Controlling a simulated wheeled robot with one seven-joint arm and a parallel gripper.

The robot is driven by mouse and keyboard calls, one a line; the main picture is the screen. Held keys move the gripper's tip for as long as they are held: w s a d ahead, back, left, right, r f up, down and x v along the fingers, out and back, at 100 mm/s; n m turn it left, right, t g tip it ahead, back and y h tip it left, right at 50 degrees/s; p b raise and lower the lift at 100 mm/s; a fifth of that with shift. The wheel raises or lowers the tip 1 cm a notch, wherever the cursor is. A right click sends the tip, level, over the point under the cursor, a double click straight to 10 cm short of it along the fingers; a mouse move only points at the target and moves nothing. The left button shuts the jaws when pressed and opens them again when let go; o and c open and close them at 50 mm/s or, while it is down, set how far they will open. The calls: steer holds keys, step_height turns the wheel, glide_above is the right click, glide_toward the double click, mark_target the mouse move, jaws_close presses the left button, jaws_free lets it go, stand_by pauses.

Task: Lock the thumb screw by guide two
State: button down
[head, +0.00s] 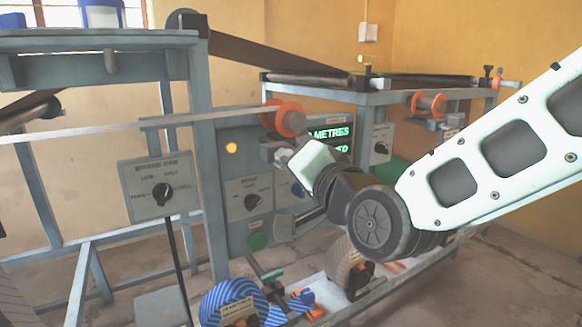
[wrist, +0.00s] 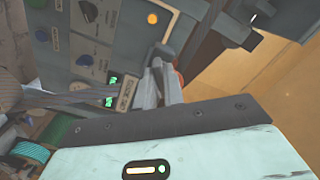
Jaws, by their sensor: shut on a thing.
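A guide roller with orange flanges (head: 285,118) sits on the press frame at the middle of the head view, with the pale web strip running to it from the left. My gripper (head: 281,156) is just below this roller, reaching in from the right. In the wrist view my gripper's grey fingers (wrist: 164,80) are close together, shut on the thumb screw beside a small labelled plate (wrist: 125,92). The screw itself is hidden by the fingers. A bit of orange shows behind them. I cannot tell the screw's turn from these views.
A brake control panel (head: 160,187) with a black knob stands at the left. A grey panel with a green display (head: 330,136) is behind my gripper. Another orange-flanged roller (head: 428,103) is at the right. A blue striped roll (head: 230,302) lies low in front.

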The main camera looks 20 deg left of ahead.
steer(key=shift+m+b, duration=0.3)
steer(key=shift+m, duration=3.3)
steer(key=c, duration=1.5)
jaws_free()
